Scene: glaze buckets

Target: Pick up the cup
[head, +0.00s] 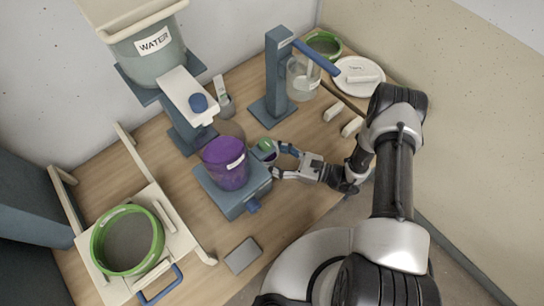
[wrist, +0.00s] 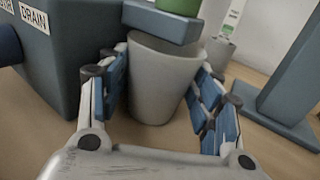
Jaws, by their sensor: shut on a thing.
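A plain grey cup (wrist: 158,85) stands upright in the middle of the wrist view. My gripper (wrist: 162,98) has one blue-padded finger on each side of the cup and is shut on it. In the head view, my gripper (head: 276,161) is low over the wooden table, just right of the purple bucket's stand. A grey-blue bar (wrist: 160,22) and a green part (wrist: 180,5) sit above the cup's rim and hide some of it. Whether the cup touches the table is hard to tell.
The purple bucket (head: 226,163) stands on a blue-grey stand (head: 245,197) marked DRAIN, close left of the cup. A blue-grey press stand (head: 279,80) is behind. A WATER bucket (head: 150,62) is at the back left. A green-rimmed sieve (head: 127,240) is front left.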

